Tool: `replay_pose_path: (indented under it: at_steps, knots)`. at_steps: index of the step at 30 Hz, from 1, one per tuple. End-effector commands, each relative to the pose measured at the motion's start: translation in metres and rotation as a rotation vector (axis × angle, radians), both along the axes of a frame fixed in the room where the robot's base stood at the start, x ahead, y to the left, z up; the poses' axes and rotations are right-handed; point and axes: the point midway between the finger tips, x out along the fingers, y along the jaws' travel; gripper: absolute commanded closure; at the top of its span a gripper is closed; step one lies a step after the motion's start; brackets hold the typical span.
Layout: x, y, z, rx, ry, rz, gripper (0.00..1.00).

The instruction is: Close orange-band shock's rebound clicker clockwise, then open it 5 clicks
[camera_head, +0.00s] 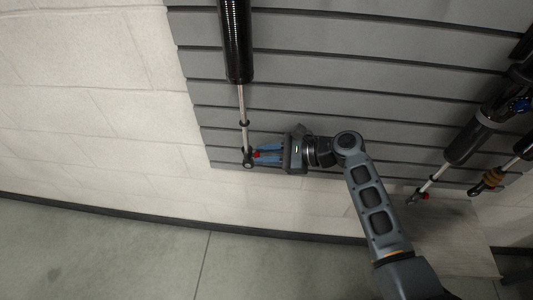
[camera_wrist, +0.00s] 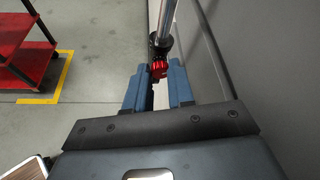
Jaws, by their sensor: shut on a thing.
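A shock (camera_head: 238,50) with a black body and a silver shaft hangs on the slatted wall; its top is cut off and no orange band shows on the visible part. At its lower end is a small red clicker knob (camera_head: 257,154), which also shows in the wrist view (camera_wrist: 159,70) below the dark shaft end (camera_wrist: 160,48). My gripper (camera_head: 258,154) reaches in from the right with its blue fingers on either side of the red knob, shut on it. The fingertips partly hide the knob, and its markings are too small to read.
The wrist view shows a red cart (camera_wrist: 20,45) on the floor. The floor at left is clear.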

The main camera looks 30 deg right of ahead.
Motion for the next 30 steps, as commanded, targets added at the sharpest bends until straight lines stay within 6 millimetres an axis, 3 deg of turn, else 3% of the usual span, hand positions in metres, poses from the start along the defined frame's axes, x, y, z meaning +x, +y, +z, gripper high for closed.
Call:
replay_pose_path:
  at_steps: [3,16,30]
  knots:
    - [-0.0001,0.0001,0.0000,0.000,0.000,0.000,1.00]
    - [-0.0010,0.0007,-0.0014,-0.039,-0.054,-0.001,1.00]
    - [-0.0043,0.0037,-0.0084,-0.262,-0.367,-0.001,1.00]
